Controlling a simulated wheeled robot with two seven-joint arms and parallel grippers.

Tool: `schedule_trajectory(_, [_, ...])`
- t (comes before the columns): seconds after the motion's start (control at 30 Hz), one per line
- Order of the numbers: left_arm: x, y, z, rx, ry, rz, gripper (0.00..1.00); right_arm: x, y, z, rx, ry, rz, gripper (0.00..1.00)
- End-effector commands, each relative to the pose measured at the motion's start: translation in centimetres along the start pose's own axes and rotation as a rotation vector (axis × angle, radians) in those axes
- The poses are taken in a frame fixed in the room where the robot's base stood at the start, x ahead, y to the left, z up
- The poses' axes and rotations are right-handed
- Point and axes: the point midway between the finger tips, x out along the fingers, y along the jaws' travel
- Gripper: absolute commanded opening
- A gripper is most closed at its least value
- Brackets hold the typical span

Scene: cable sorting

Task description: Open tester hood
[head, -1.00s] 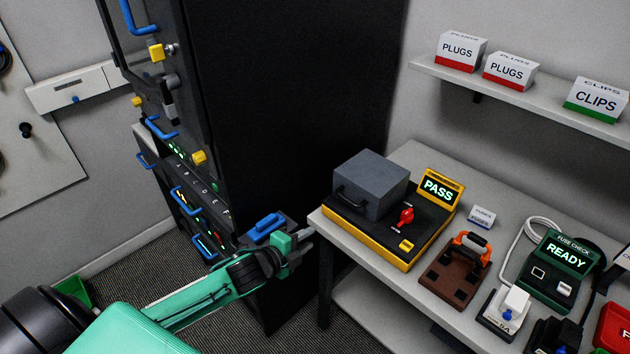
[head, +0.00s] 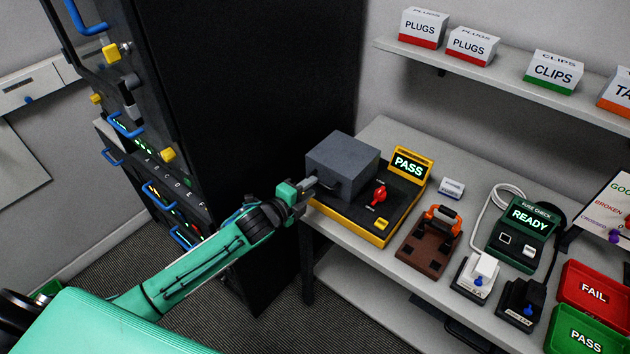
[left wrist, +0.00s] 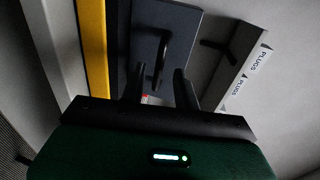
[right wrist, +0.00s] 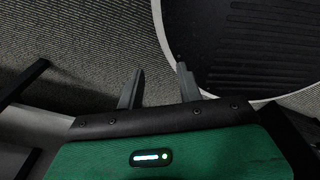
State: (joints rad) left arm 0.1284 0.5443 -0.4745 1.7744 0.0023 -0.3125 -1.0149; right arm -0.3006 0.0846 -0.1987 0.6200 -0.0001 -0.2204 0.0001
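The tester has a black base with yellow sides (head: 352,229) and a closed grey box-shaped hood (head: 342,158) on its left part. A dark bar handle (left wrist: 163,50) is on the hood's front face; in the head view it is partly hidden by my gripper. My left gripper (head: 312,187) is at the hood's front, open. In the left wrist view its fingers (left wrist: 158,82) stand either side of the handle's lower end, with no clear contact. My right gripper (right wrist: 158,80) is open and empty above the floor, out of the head view.
The tester's red switch (head: 379,195) and PASS display (head: 408,163) are right of the hood. A brown fixture (head: 427,245) and the fuse checker (head: 520,240) stand farther right on the bench (head: 370,135). A tall black cabinet (head: 290,90) rises left of the bench.

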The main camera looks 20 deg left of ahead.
Motion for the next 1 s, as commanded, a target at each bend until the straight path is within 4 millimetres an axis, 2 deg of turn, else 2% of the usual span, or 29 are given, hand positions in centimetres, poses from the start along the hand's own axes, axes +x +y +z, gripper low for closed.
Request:
schedule_trajectory(0.1, [1.6, -0.2, 0.0, -0.003, 0.001, -0.001, 0.31, -0.6, -0.3, -0.2, 0.001, 0.001, -0.003, 0.36])
schedule_trajectory(0.3, [3.0, -0.1, 0.0, -0.002, 0.000, 0.000, 0.31, -0.8, -0.9, -0.3, 0.003, 0.003, -0.010, 0.36])
schedule_trajectory(0.63, [3.2, 0.0, 0.0, -0.001, 0.001, -0.001, 0.31, -0.8, -0.8, -0.3, 0.001, 0.003, -0.009, 0.36])
schedule_trajectory(0.8, [3.2, 0.0, 0.0, -0.001, 0.001, 0.000, 0.00, -0.8, -0.5, -0.3, 0.000, 0.003, -0.005, 0.36])
schedule_trajectory(1.0, [3.2, 0.0, 0.0, -0.001, 0.001, 0.000, 0.00, -0.8, -0.2, -0.2, -0.001, 0.002, -0.003, 0.36])
